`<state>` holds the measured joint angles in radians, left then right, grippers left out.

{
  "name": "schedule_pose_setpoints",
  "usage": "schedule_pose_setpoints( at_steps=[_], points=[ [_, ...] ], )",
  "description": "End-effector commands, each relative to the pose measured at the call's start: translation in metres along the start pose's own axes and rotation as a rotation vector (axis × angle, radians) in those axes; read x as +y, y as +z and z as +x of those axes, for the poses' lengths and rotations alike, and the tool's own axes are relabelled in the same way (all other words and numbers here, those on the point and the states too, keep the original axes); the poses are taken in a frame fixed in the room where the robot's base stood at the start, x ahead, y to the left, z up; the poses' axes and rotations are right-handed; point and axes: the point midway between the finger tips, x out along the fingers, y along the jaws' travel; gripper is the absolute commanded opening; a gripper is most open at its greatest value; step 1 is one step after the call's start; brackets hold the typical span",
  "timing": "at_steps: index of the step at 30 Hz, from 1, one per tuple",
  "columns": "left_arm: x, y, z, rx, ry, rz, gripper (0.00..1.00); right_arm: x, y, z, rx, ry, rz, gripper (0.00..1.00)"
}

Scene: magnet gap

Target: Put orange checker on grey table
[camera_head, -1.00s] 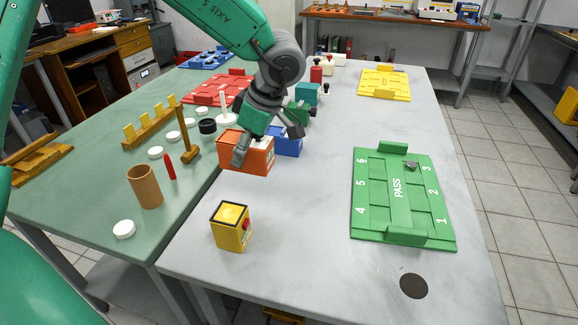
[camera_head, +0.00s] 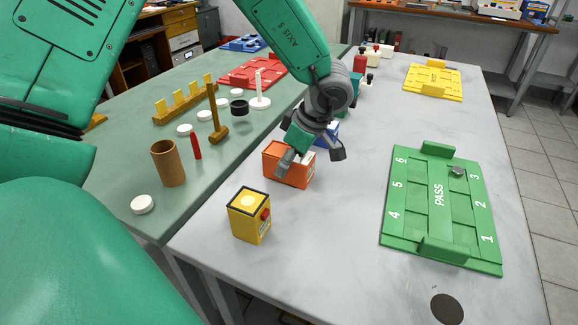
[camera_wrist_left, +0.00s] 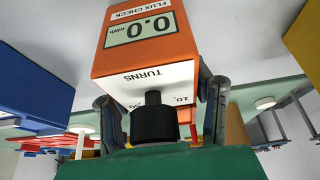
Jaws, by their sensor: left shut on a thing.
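The orange checker (camera_head: 285,170) is a box with a white face marked TURNS, a black knob and a display reading 0.0; these show in the left wrist view (camera_wrist_left: 150,60). My left gripper (camera_head: 311,154) is shut on it, with one finger on each side, also seen in the left wrist view (camera_wrist_left: 160,108). The checker is over the left part of the grey table (camera_head: 345,225), between a yellow box and a blue box. I cannot tell if its underside touches the tabletop. My right gripper is not in view.
The yellow box (camera_head: 247,220) with a red button stands nearer than the checker. The blue box (camera_head: 327,131) is just behind it. A green PASS board (camera_head: 437,210) lies to the right, with bare tabletop between. A green table (camera_head: 120,222) with several small items adjoins on the left.

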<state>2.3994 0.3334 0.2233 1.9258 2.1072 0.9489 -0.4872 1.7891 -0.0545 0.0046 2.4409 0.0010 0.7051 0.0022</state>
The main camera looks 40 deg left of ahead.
Motion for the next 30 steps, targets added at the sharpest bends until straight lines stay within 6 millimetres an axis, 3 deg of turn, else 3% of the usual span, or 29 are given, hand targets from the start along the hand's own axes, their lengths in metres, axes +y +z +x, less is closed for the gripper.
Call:
schedule_pose_setpoints(
  at_steps=[8, 9, 11, 23, 30],
  points=[
    [0.001, 0.001, 0.001, -0.002, 0.002, -0.001, 0.12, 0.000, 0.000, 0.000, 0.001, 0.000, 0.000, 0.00],
    [0.000, 0.001, 0.001, -0.001, 0.001, 0.000, 0.51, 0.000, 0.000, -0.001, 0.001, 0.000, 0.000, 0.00],
    [0.000, 0.001, 0.001, -0.001, 0.002, -0.001, 0.68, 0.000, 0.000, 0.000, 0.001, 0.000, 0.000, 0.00],
    [0.001, 0.000, -0.005, -0.001, 0.002, -0.001, 0.68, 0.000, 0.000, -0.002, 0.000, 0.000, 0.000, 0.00],
    [0.001, -0.001, -0.051, -0.004, 0.004, -0.002, 0.68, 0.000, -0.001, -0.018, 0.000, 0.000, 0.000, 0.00]
  ],
)
